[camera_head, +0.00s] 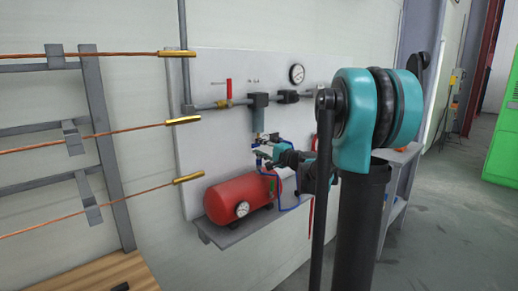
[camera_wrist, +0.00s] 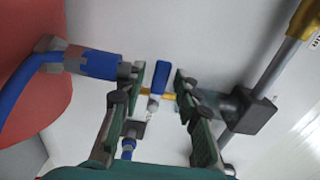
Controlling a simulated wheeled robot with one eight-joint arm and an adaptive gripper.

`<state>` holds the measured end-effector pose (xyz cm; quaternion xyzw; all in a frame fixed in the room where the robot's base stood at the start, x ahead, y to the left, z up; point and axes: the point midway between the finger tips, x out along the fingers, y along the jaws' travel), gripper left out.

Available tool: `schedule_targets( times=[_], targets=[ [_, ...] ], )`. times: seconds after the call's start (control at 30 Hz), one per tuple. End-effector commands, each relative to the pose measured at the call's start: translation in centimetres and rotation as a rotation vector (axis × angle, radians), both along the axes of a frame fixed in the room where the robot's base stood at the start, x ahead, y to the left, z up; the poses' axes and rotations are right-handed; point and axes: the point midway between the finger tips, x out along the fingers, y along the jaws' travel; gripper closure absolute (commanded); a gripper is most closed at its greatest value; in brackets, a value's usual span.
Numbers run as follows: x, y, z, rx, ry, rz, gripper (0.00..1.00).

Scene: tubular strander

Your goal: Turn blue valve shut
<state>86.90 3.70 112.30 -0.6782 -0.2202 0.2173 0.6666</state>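The blue valve (camera_wrist: 160,76) shows in the wrist view as a short blue handle on a brass-coloured fitting. It stands roughly upright in that picture, between and beyond my fingertips. My gripper (camera_wrist: 158,85) is open, one green-padded finger on each side of the handle, with visible gaps. I cannot tell how deep the handle sits between the fingers. In the head view my gripper (camera_head: 264,150) is at the wall panel, just below the grey pipe block. The blue handle is too small there, and partly hidden by my gripper, to make out clearly.
A red tank (camera_head: 236,201) sits on a shelf below; it also fills the left of the wrist view (camera_wrist: 35,70). A blue hose (camera_wrist: 25,92) runs beside my left finger. A grey block (camera_wrist: 250,112) is near my right finger. A red-handled valve (camera_head: 229,88) is above.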

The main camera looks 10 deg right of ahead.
Motion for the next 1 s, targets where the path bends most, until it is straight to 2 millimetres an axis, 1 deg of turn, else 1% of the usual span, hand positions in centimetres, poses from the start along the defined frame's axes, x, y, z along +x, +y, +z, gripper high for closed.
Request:
schedule_targets(
  times=[0.27,0.37,0.43,0.57,0.8,0.9,1.0],
  targets=[
    [0.1,0.0,0.1,0.001,0.0,0.0,0.63],
    [0.1,0.0,0.5,0.001,0.0,0.0,0.63],
    [0.1,0.0,1.1,0.001,0.0,-0.001,0.63],
    [0.0,0.0,3.0,0.001,0.0,-0.001,0.63],
    [0.0,0.0,7.1,0.001,0.0,0.0,0.63],
    [0.0,0.0,8.5,0.001,0.0,0.0,0.63],
    [0.0,0.0,9.4,0.001,0.0,0.0,0.63]
  ],
)
